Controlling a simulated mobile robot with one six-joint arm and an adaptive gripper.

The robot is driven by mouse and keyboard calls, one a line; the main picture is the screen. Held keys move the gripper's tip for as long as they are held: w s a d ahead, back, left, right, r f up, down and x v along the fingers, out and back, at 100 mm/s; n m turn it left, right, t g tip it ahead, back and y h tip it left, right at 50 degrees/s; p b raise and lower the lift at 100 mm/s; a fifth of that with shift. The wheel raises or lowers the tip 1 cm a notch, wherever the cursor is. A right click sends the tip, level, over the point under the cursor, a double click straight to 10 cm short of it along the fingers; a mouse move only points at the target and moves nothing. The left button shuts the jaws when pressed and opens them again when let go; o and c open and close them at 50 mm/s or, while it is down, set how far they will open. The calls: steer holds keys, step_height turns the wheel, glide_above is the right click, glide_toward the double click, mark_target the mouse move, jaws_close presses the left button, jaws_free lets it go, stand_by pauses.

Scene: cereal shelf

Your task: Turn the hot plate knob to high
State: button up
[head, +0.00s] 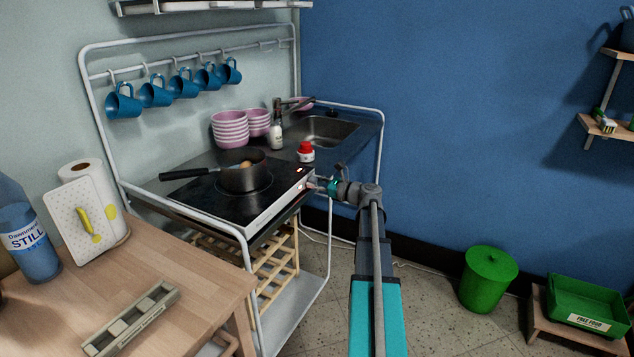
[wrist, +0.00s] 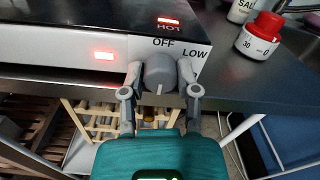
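The hot plate (head: 215,204) is a black glass top with a white front panel on the counter. Its grey knob (wrist: 159,72) is on that panel in the wrist view, below the printed words OFF and LOW. A pale mark shows on the knob's lower side, pointing down in the picture. My gripper (wrist: 160,80) has one finger on each side of the knob, with the fingertips appearing to touch it. In the head view, my gripper (head: 320,186) is at the panel's right end and hides the knob.
A pan (head: 243,176) with food stands on the plate.

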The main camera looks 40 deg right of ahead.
steer(key=o, duration=0.4)
steer(key=shift+s+a+f, duration=0.1)
steer(key=shift+s+a, duration=0.05)
steer(key=shift+a, duration=0.15)
steer(key=shift+d, duration=0.1)
steer(key=shift+v, duration=5.95)
